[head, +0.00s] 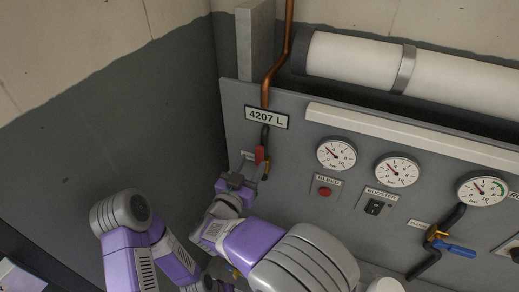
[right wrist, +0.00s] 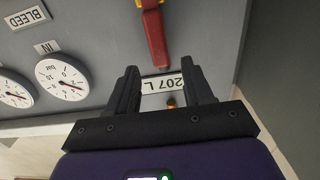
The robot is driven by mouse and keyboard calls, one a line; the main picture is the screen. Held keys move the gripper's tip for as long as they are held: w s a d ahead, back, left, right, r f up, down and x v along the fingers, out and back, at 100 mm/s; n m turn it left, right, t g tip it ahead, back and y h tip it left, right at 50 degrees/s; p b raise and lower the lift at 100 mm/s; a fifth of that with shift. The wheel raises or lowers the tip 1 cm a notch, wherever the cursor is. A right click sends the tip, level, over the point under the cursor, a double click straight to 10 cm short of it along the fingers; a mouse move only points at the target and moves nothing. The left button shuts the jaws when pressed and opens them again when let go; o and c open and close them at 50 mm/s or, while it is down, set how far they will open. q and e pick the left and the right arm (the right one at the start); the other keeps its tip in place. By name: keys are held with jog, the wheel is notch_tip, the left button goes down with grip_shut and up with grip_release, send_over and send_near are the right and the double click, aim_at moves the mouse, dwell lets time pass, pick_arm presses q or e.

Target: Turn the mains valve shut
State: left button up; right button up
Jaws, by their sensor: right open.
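A valve with a red lever handle (head: 260,154) sits on the grey panel below the "4207 L" plate (head: 266,117), at the lower end of a dark hose under the copper pipe. A small label beside it is partly hidden. My right gripper (head: 238,182) is just below and left of the red handle, open and empty. In the right wrist view, the red handle (right wrist: 156,40) points down toward the gap between the open fingers (right wrist: 160,68); I cannot tell how far beyond the fingertips it lies. My left arm shows at the lower left, but its gripper does not show.
A white cylinder (head: 352,60) lies above. A dark wall (head: 110,120) stands on the left.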

aim_at(258, 154)
jog(key=x, duration=0.6)
jog(key=shift+w+d+p, duration=0.2)
jog(key=shift+w+p, duration=0.15)
jog(key=shift+f, duration=0.1)
grip_shut()
